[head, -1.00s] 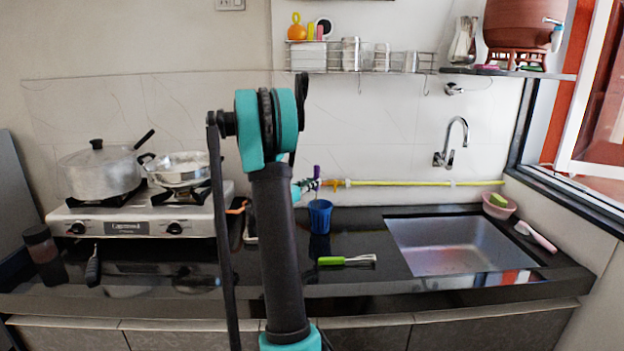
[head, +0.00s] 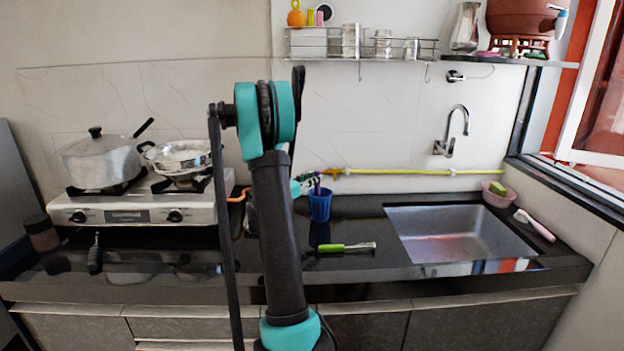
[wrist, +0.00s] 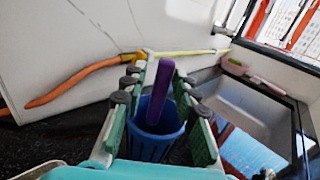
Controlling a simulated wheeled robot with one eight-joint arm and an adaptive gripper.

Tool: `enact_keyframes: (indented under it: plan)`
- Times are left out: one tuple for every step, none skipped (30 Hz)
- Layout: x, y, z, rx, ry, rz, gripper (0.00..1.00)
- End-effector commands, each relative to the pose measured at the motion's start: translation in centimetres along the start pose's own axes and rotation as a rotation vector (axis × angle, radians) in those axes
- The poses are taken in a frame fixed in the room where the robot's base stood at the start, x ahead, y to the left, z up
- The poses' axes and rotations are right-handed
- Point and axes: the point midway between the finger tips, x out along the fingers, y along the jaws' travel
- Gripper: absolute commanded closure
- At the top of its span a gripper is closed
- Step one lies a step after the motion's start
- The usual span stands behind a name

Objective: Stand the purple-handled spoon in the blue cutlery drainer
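The blue cutlery drainer (head: 320,205) stands on the dark counter left of the sink. The purple-handled spoon (head: 317,184) is upright, slightly tilted, with its lower part inside the drainer. In the wrist view, the purple handle (wrist: 163,80) rises out of the blue drainer (wrist: 150,147); the spoon's bowl end is hidden. My gripper (wrist: 162,92) is over the drainer with its fingers spread to either side of the handle, with gaps visible. In the head view, my gripper (head: 307,184) is small and partly hidden behind my arm.
A green-handled utensil (head: 345,248) lies on the counter in front of the drainer. The sink (head: 460,235) is to the right and the gas stove (head: 140,205) to the left. A yellow and orange hose (head: 420,171) runs along the wall behind the drainer.

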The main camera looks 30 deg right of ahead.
Motion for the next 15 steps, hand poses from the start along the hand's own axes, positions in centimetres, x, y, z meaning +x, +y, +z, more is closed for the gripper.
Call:
enact_keyframes:
  plan:
    - [0.0, 0.0, 0.0, 0.0, 0.0, 0.0, 0.61]
    - [0.0, 0.0, 0.0, 0.0, 0.0, 0.0, 0.59]
    - [0.0, 0.0, 0.0, 0.0, 0.0, 0.0, 0.59]
    - [0.0, 0.0, 0.0, 0.0, 0.0, 0.0, 0.59]
    - [0.0, 0.0, 0.0, 0.0, 0.0, 0.0, 0.59]
    - [0.0, 0.0, 0.0, 0.0, 0.0, 0.0, 0.59]
    - [0.0, 0.0, 0.0, 0.0, 0.0, 0.0, 0.59]
    - [0.0, 0.0, 0.0, 0.0, 0.0, 0.0, 0.59]
    - [0.0, 0.0, 0.0, 0.0, 0.0, 0.0, 0.59]
    - [-0.1, 0.0, 0.0, 0.0, 0.0, 0.0, 0.59]
    - [-0.1, 0.0, 0.0, 0.0, 0.0, 0.0, 0.59]
    - [-0.3, 0.0, 0.0, 0.0, 0.0, 0.0, 0.59]
    - [-0.5, 0.0, 0.0, 0.0, 0.0, 0.0, 0.59]
    - [-0.8, 0.0, 0.0, 0.0, 0.0, 0.001, 0.59]
    - [-1.3, 0.0, 0.0, 0.0, 0.0, 0.001, 0.59]
